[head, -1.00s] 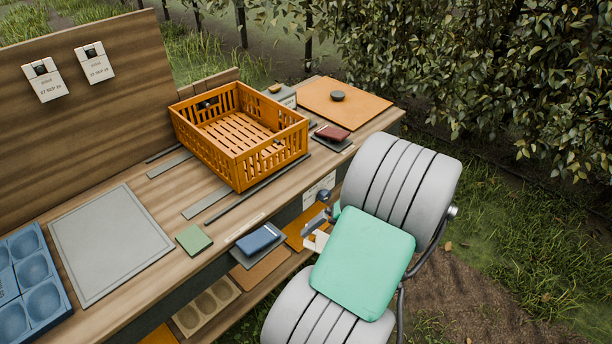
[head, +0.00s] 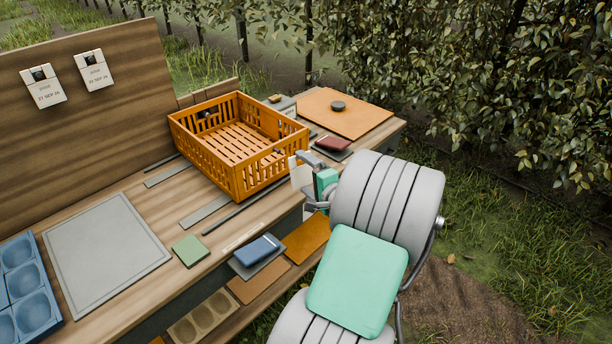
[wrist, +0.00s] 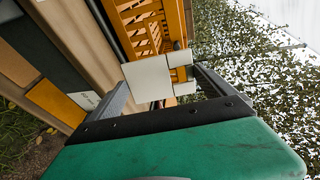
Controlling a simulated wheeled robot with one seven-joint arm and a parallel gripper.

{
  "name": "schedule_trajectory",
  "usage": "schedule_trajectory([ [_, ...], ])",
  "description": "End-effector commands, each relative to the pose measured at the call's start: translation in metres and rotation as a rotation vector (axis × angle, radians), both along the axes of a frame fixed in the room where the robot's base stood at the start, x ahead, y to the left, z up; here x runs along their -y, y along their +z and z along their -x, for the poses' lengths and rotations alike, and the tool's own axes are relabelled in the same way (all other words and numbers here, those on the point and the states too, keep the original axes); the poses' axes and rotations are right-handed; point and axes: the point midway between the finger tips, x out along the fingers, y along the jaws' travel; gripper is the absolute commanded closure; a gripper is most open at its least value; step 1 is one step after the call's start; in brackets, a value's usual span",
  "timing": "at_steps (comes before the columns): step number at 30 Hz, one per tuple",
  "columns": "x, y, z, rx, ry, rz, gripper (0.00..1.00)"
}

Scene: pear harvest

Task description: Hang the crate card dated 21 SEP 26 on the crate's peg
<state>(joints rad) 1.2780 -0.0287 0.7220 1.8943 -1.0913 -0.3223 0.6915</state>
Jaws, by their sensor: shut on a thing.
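My gripper (head: 308,172) is shut on a white card (head: 299,172), held off the crate's near right corner. In the wrist view the card (wrist: 148,80) sits between my fingers (wrist: 160,85), showing a blank face with small tabs and a gap on its right. No date is readable on it. The orange slatted crate (head: 238,178) stands on the bench; its wall (wrist: 137,15) shows behind the card in the wrist view. The peg is not clearly visible. Two other cards, a left one (head: 45,93) and a right one (head: 96,75), hang on the wooden board.
A dark red block (head: 333,143) lies on the bench near my gripper. An orange board (head: 362,115) with a dark knob lies beyond. A blue block (head: 257,248), green block (head: 191,250) and grey mat (head: 105,255) lie in front and left. Shelves sit below the bench.

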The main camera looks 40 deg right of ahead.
Motion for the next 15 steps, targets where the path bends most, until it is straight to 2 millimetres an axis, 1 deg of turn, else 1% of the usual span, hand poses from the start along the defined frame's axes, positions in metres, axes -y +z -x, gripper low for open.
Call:
schedule_trajectory([
  [15, -0.002, -0.003, -0.034, -0.004, 0.005, 0.002, 0.51],
])
